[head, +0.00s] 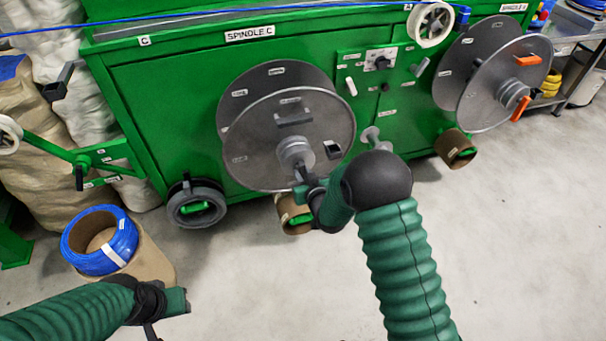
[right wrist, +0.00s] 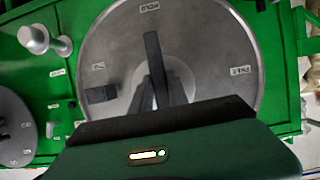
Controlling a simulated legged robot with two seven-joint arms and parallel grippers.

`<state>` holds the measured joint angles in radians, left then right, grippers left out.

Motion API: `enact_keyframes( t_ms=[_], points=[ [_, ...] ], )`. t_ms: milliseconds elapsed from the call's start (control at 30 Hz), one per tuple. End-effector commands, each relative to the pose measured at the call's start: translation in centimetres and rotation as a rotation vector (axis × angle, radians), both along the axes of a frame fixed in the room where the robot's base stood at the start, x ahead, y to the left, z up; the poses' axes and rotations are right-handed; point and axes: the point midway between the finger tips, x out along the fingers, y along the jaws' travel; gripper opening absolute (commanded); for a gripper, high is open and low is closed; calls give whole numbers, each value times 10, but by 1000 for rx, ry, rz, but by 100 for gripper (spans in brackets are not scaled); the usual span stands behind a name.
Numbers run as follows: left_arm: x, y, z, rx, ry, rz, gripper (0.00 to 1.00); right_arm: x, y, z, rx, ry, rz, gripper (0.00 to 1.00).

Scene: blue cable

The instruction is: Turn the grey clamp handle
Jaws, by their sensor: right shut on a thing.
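A grey metal reel disc (head: 265,120) with a pale hub (head: 296,152) stands on the machine's front, under the sign "SPINDLE C". The right wrist view shows the disc (right wrist: 205,50) close up, with small labels near its rim. My right gripper (head: 303,183) is at the front of the hub. In the right wrist view its dark fingers (right wrist: 158,98) are closed around the dark grey clamp handle (right wrist: 152,52), a straight bar. The head view hides most of this grip. My left gripper (head: 182,300) is at the lower left, away from the machine; its jaws are not clear.
A black block (head: 332,150) and a grey bracket (head: 293,118) stick out from the disc. A second reel (head: 495,85) stands to the right, past a control panel (head: 380,65). A blue cable coil (head: 100,258) lies at the left. The front floor (head: 270,290) is clear.

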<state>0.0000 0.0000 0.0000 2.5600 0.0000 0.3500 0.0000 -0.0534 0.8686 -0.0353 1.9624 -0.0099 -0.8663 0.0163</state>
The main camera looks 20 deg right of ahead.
Motion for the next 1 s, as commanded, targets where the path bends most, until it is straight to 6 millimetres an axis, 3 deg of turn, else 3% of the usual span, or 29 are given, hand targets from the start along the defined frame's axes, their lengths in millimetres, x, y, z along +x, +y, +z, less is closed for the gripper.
enact_keyframes(
  t_ms=[267,300,433,767,867,1000],
  points=[
    [0,0,-1,0,0,0,36,-3,0,-6,-3,14,1,0],
    [0,0,-1,0,0,0,36,-3,0,-6,-3,14,1,24],
    [0,0,-1,0,0,0,36,-2,0,-4,-2,9,1,41],
    [0,0,1,0,0,0,36,-3,0,1,-1,3,0,42],
    [0,0,6,0,0,0,36,-13,0,7,-1,3,0,42],
    [0,0,19,0,0,0,36,-44,-1,22,-1,5,0,42]
  ],
)
